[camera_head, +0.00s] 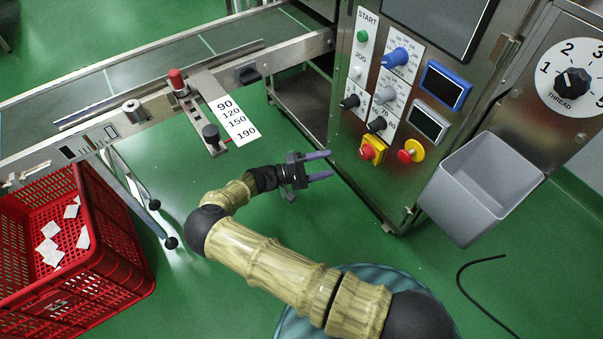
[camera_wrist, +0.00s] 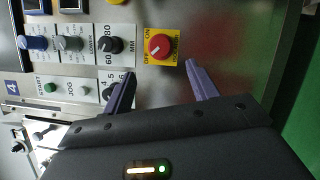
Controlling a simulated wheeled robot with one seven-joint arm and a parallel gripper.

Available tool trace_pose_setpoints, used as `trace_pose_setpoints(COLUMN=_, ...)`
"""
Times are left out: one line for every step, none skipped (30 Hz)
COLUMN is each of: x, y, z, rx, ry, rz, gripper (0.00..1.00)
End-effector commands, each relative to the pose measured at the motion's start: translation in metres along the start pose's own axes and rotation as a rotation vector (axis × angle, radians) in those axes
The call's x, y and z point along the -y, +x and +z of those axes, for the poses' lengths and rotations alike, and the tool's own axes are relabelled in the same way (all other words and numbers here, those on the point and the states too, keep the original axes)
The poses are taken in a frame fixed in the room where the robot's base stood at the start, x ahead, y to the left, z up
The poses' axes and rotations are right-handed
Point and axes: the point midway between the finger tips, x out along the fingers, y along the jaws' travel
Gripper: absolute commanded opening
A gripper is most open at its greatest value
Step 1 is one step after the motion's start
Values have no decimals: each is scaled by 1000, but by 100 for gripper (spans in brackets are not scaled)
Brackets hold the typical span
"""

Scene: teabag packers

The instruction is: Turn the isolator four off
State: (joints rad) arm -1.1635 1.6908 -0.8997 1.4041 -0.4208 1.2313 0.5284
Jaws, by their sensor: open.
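The isolator is a red round knob on a yellow plate (camera_head: 373,144), low on the steel machine's front panel. In the wrist view the isolator (camera_wrist: 160,46) shows ON and OFF lettering at its left side and a pale pointer mark on the knob; which word the mark points to is not clear. A blue label with a 4 (camera_wrist: 11,86) is at the left of the wrist view. My gripper (camera_head: 330,165) is open and empty, its purple fingers pointing at the panel, apart from the isolator. In the wrist view my gripper (camera_wrist: 160,70) has one finger to each side below the knob.
A red mushroom button (camera_head: 409,154) sits right of the isolator. Black knobs (camera_head: 377,124) are just above it. A grey bin (camera_head: 478,190) hangs at the panel's right. A conveyor (camera_head: 180,85) and a red crate (camera_head: 105,250) are at left.

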Motion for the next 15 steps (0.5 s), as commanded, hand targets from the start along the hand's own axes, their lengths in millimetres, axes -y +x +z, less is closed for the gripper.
trace_pose_setpoints(x=4, y=-12, z=-1, rx=-4, ry=1, rz=-2, gripper=59)
trace_pose_setpoints(x=5, y=-19, z=-2, rx=-5, ry=2, rz=-3, gripper=59)
trace_pose_setpoints(x=5, y=-26, z=-2, rx=-5, ry=2, rz=-3, gripper=59)
trace_pose_setpoints(x=5, y=-32, z=-2, rx=-4, ry=2, rz=-2, gripper=59)
trace_pose_setpoints(x=5, y=-38, z=-2, rx=-3, ry=1, rz=-2, gripper=59)
trace_pose_setpoints(x=5, y=-45, z=-2, rx=-4, ry=1, rz=-3, gripper=59)
trace_pose_setpoints(x=4, y=-49, z=-2, rx=-4, ry=1, rz=-2, gripper=59)
trace_pose_setpoints(x=4, y=-53, z=-2, rx=-4, ry=1, rz=-2, gripper=59)
trace_pose_setpoints(x=4, y=-58, z=-1, rx=-3, ry=0, rz=-2, gripper=59)
trace_pose_setpoints(x=3, y=-60, z=-1, rx=-2, ry=0, rz=-1, gripper=59)
trace_pose_setpoints(x=2, y=-62, z=-1, rx=-2, ry=0, rz=-1, gripper=59)
trace_pose_setpoints(x=2, y=-64, z=-1, rx=-2, ry=0, rz=-1, gripper=59)
trace_pose_setpoints(x=1, y=-66, z=-1, rx=-2, ry=0, rz=-1, gripper=59)
trace_pose_setpoints(x=1, y=-66, z=0, rx=-1, ry=0, rz=-1, gripper=59)
trace_pose_setpoints(x=0, y=-67, z=0, rx=-1, ry=0, rz=0, gripper=59)
